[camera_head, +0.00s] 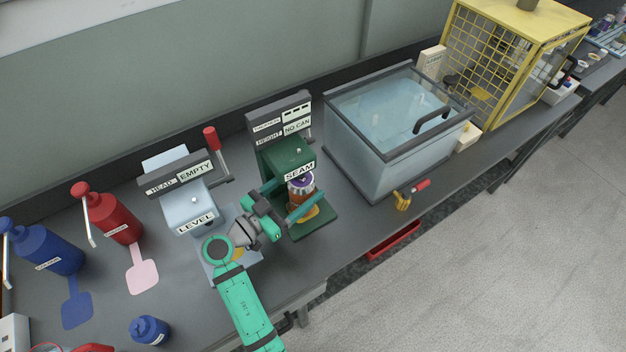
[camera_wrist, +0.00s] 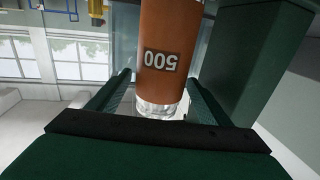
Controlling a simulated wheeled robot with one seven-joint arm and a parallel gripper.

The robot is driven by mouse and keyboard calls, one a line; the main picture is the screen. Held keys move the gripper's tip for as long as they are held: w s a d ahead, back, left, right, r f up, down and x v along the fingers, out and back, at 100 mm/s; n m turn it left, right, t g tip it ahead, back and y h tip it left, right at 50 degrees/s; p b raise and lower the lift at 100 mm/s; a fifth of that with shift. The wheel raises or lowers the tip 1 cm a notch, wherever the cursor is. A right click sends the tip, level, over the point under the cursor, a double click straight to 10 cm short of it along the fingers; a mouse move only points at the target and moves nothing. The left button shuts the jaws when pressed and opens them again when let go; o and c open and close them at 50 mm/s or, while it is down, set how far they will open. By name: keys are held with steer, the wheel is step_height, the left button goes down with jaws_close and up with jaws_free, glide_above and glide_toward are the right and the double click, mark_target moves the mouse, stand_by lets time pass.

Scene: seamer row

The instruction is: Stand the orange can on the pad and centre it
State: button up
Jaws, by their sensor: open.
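The orange can (camera_head: 302,190) stands upright at the green seamer (camera_head: 287,158), under its SEAM head, with a silvery top. A yellow-orange round pad (camera_head: 305,214) shows at its foot on the green base; how well the can is centred cannot be told. My gripper (camera_head: 290,198) is open, with one finger on each side of the can. In the wrist view the can (camera_wrist: 168,40) appears upside down, its 500 label inverted, between my spread fingers (camera_wrist: 160,95). Gaps show beside it, and the pad is not seen there.
The display behind the seamer reads NO CAN (camera_head: 297,126). A glass water tank (camera_head: 385,150) stands close on the right. The LEVEL machine (camera_head: 190,205) is close on the left, with red (camera_head: 115,218) and blue (camera_head: 48,250) bottles beyond.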

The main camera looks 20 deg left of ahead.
steer(key=v, duration=0.7)
steer(key=shift+s+a, duration=0.15)
steer(key=shift+s, duration=0.25)
